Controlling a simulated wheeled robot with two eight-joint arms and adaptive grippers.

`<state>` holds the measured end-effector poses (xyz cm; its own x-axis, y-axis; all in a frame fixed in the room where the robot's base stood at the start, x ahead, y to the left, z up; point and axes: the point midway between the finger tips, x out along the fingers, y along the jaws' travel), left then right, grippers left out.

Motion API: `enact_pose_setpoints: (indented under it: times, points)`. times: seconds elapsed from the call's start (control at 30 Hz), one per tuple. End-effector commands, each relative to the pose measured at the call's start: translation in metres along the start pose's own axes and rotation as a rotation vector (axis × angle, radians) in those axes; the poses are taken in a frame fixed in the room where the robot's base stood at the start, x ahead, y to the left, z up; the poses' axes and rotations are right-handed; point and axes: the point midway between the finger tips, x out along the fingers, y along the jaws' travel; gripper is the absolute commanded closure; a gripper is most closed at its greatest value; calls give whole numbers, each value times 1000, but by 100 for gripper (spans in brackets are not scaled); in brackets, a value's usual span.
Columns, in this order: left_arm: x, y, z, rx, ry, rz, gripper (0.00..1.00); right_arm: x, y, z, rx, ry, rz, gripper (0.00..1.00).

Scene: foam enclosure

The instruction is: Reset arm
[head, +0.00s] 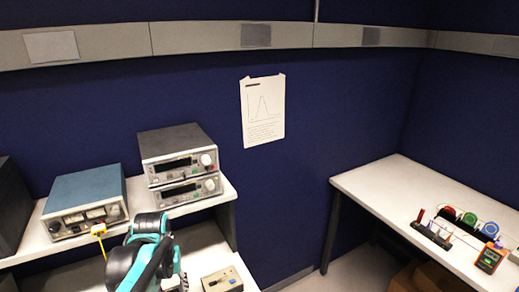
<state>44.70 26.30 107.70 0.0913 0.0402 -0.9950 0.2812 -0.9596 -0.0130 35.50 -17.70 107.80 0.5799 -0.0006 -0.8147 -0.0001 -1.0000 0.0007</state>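A teal and black arm of mine, most likely the left, rises from the bottom edge at the left of centre in the head view. Only its rounded joints and links show clearly. I can make out no gripper fingers on it, and its lower end is cut off by the frame. My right arm and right gripper are not in view.
A blue-topped instrument (85,201) with a yellow plug (98,229) and two stacked grey instruments (180,160) stand on the left shelf. A small beige box (222,281) lies below. The right table (368,187) holds coloured spools (468,220) and an orange meter (490,258).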

Motion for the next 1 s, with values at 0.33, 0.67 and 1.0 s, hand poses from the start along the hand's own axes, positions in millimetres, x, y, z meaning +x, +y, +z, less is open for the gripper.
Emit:
enact_pose_setpoints:
  times: [0.33, 0.67, 1.0]
  points:
    - [8, 42, 85, 190, 356, 75, 54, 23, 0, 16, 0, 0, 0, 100]
    - [23, 55, 114, 265, 516, 114, 54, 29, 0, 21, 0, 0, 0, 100]
    - [23, 55, 114, 266, 517, 114, 54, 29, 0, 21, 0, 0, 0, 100]
